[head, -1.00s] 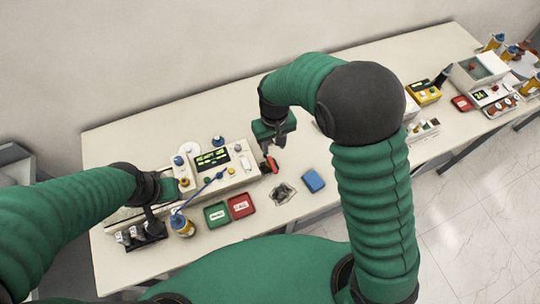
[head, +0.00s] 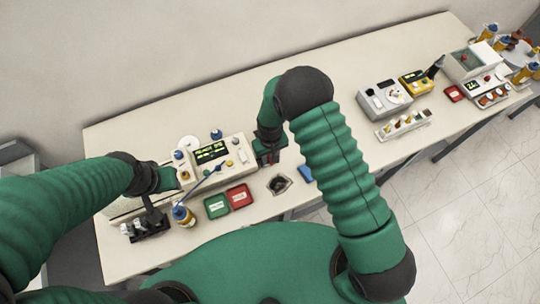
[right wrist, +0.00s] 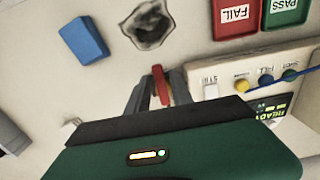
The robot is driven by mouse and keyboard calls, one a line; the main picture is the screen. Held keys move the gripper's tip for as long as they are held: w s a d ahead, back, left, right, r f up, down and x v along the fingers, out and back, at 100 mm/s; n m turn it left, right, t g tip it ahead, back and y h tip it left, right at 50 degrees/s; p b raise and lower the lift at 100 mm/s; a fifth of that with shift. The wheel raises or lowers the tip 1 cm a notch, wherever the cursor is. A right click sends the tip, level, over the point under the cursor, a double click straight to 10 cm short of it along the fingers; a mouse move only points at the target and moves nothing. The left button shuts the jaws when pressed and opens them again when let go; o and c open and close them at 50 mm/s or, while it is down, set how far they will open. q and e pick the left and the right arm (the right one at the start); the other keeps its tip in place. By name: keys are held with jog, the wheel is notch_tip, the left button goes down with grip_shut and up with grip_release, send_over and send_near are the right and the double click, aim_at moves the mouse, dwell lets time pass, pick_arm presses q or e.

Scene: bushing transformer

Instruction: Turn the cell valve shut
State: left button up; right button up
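The cell valve appears as a red lever (right wrist: 161,86) at the end of the cream tester (head: 222,178) in the right wrist view. The tester has a lit display, which reads READY in the wrist view. My right gripper (right wrist: 158,88) has its two dark fingers on either side of the red lever, with a small gap showing on the left. In the head view my right gripper (head: 268,159) is at the tester's right end and hides the lever. My left gripper (head: 151,214) is near the tester's left end; its fingertips are too small to read.
A green PASS tray (head: 217,206) and a red FAIL tray (head: 239,197) lie in front of the tester. A dark-centred grey piece (head: 279,184) and a blue block (head: 306,173) lie to their right. A blue-capped bottle (head: 183,215) stands at front left. More devices stand farther right.

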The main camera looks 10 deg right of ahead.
jog(key=shift+w+d+f, duration=0.1)
jog(key=shift+w, duration=0.15)
grip_shut()
pick_arm(q)
jog(key=shift+w+f, duration=0.1)
jog(key=shift+w, duration=0.15)
